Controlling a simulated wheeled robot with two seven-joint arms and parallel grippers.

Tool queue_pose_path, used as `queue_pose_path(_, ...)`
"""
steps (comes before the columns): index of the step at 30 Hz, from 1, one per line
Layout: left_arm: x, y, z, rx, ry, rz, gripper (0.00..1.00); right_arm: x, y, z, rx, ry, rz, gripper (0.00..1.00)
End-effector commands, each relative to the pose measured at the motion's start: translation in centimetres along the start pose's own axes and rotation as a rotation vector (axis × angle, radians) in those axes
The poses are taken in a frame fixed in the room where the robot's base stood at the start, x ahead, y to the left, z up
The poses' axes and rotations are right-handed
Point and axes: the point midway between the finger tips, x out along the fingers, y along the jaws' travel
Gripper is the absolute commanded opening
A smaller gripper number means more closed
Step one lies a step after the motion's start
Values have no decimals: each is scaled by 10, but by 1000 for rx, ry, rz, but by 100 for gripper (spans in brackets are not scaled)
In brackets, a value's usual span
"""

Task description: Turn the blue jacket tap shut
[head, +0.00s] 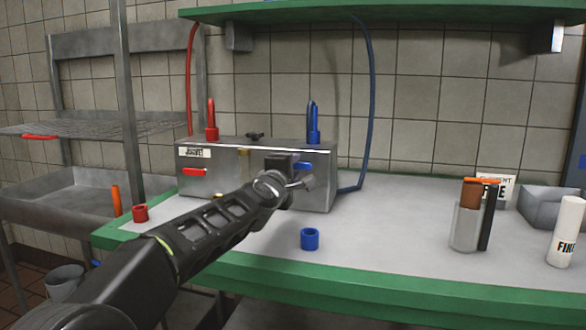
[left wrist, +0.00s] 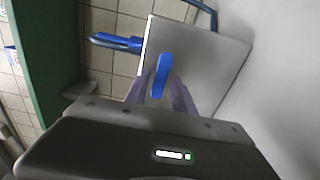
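The steel jacket box (head: 225,178) stands at the back of the bench. The blue tap (head: 303,166) is a short lever on the right of its front face, partly hidden by my left gripper (head: 298,180). In the left wrist view, the blue tap lever (left wrist: 161,75) lies between the two fingers of my left gripper (left wrist: 160,88). The fingers look apart, one on each side of the lever; contact is not clear. My right gripper is not in view.
A red tap (head: 194,172) is on the box's left. A blue hose (head: 369,100) runs behind its right side. A red ring (head: 140,213) and blue ring (head: 310,239) stand on the bench. A clear holder (head: 466,228) and white bottle (head: 567,232) are at right.

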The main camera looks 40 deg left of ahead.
Motion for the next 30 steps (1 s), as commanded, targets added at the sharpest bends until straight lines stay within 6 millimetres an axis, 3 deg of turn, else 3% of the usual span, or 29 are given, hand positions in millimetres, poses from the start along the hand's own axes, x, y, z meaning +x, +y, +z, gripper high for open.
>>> queue_pose_path(13, -6, 0, 0, 2, 0, 1, 38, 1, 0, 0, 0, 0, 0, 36)
queue_pose_path(24, -61, 2, -1, 2, 1, 2, 38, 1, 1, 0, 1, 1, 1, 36)
queue_pose_path(30, -78, 0, 0, 1, 0, 0, 38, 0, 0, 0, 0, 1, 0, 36)
